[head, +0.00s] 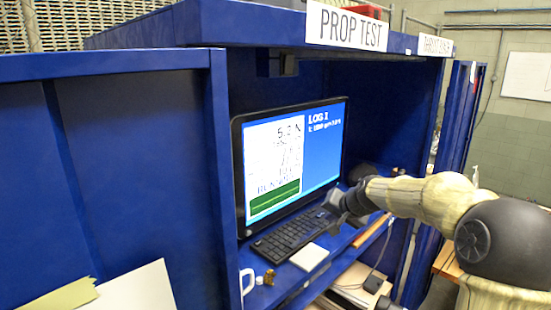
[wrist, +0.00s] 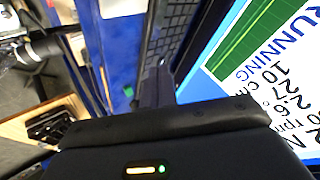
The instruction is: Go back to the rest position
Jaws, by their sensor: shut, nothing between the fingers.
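My gripper (head: 338,203) is at the end of my arm, which reaches in from the right in the head view. It is just in front of the lower right of a monitor (head: 330,143) and above the right end of a black keyboard (head: 290,238). In the wrist view the shut fingers (wrist: 158,85) show above the dark gripper body, with nothing between them. The monitor screen also shows close on the right there (wrist: 265,60), with the word RUNNING, and the keyboard (wrist: 178,30) shows at the top.
A blue cabinet (head: 215,150) with a PROP TEST sign (head: 346,26) encloses the desk, its walls close around my arm. A white pad (head: 309,257), a white mug (head: 246,281) and a small brass item (head: 269,277) are near the shelf's front edge. A lower shelf holds papers and cables.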

